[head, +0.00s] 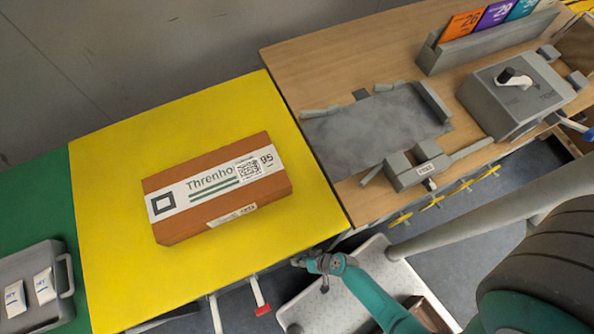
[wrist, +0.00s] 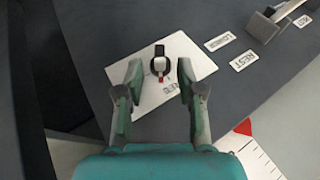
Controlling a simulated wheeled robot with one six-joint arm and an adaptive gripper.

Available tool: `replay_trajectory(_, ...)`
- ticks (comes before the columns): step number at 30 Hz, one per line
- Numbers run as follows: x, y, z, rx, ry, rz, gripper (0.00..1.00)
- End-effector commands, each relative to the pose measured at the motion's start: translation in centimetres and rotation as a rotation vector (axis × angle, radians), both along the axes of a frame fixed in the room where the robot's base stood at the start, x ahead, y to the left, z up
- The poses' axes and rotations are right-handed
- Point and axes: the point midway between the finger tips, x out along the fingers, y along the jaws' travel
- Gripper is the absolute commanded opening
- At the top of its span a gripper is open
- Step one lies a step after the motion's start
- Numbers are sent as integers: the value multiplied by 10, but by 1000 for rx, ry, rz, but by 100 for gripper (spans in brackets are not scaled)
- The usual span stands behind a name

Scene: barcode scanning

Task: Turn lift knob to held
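A small knob (wrist: 159,58), black with a white and red pointer, sits on a white label plate (wrist: 197,64) on a dark grey panel in the wrist view. Its pointer faces down in the picture, toward my gripper. My gripper (wrist: 160,73) is open, with one finger on each side of the knob's near end and visible gaps on both sides. Lettering on the plate is partly hidden by the right finger and cannot be read in full. In the head view, my gripper (head: 312,262) is at the front edge of the yellow table; the knob under it is hidden there.
A grey lever (wrist: 264,26) with label plates beside it is at the wrist view's upper right. A red pointer (wrist: 243,127) and scale lie lower right. In the head view, a brown box (head: 218,205) lies on the yellow table (head: 115,160), and a red-tipped handle (head: 262,309) hangs nearby.

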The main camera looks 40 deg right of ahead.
Motion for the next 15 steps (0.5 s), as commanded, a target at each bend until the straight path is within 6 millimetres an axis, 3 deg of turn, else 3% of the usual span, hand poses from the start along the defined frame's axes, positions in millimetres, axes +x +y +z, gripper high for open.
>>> replay_trajectory(6,9,8,-15,1,-1,3,38)
replay_trajectory(15,12,10,-21,0,0,-1,38)
